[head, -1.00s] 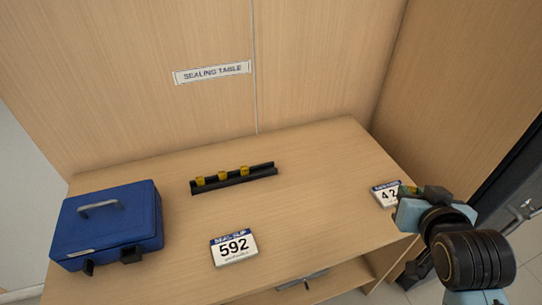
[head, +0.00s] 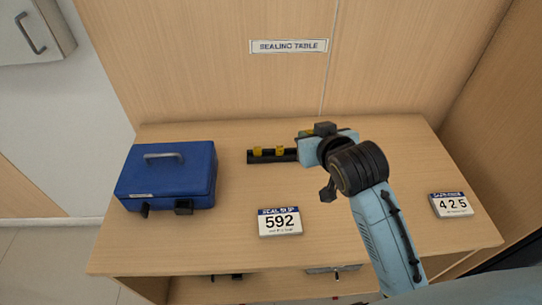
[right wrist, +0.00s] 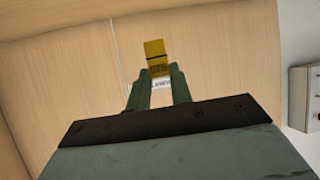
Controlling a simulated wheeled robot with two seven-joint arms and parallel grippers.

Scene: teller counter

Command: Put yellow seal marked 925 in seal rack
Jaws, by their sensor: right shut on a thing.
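My right gripper (head: 308,135) is over the right end of the black seal rack (head: 268,158) in the head view. In the right wrist view its green fingertips (right wrist: 160,73) are shut on a yellow seal (right wrist: 154,48) with a dark line across it. I cannot read its mark. The rack lies on the table near the back panel. Two yellow seals, one on the left (head: 257,151) and one beside it (head: 281,151), stand in it. The gripper hides the rack's right part. My left gripper is not in view.
A blue case (head: 167,175) with a handle stands left of the rack. A card reading 592 (head: 281,221) stands in front. A card reading 425 (head: 451,205) is at the right. A "SEALING TABLE" sign (head: 289,46) is on the back panel.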

